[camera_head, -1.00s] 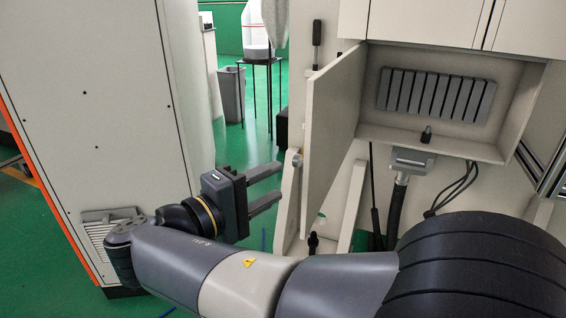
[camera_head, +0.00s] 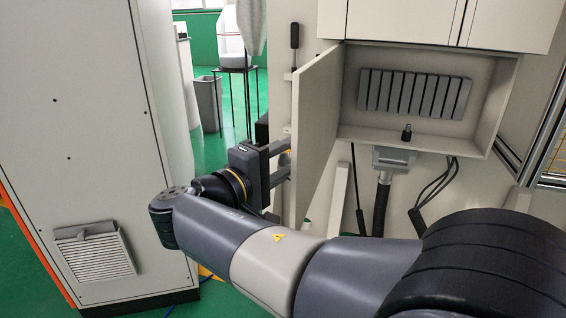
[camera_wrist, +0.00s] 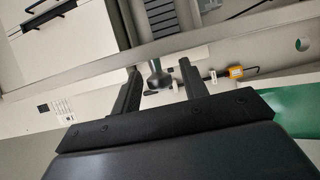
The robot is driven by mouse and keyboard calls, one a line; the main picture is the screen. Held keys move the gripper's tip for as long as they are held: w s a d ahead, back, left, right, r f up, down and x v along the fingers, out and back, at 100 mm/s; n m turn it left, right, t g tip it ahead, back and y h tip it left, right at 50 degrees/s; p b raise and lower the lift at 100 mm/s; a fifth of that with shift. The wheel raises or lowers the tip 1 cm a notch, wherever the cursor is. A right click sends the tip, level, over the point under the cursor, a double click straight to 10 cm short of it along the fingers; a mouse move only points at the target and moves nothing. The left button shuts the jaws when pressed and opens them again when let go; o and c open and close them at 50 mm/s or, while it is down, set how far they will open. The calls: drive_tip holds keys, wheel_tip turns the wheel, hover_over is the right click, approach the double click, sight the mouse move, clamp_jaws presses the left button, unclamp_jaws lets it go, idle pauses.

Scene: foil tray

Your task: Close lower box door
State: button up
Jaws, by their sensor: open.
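The lower box door (camera_head: 316,135) is a pale panel standing open, swung outward at the left side of the box. The lower box (camera_head: 420,138) is open-fronted, with a grey slotted panel (camera_head: 413,94) on its back wall. My gripper (camera_head: 284,162) is open and sits left of the door, on its outer side. Its fingertips point right and reach the door's left edge in the head view; I cannot tell whether they touch it. In the wrist view, both fingers (camera_wrist: 161,75) are apart with nothing held between them.
A small black knob (camera_head: 406,132) stands on the box's lower ledge. A connector with a thick black cable (camera_head: 383,195) hangs below the box. A tall pale cabinet (camera_head: 90,120) stands at left. Upper cabinet doors (camera_head: 405,20) above the box are shut.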

drive_tip(key=shift+w+d, duration=0.15)
clamp_jaws()
idle(0.4)
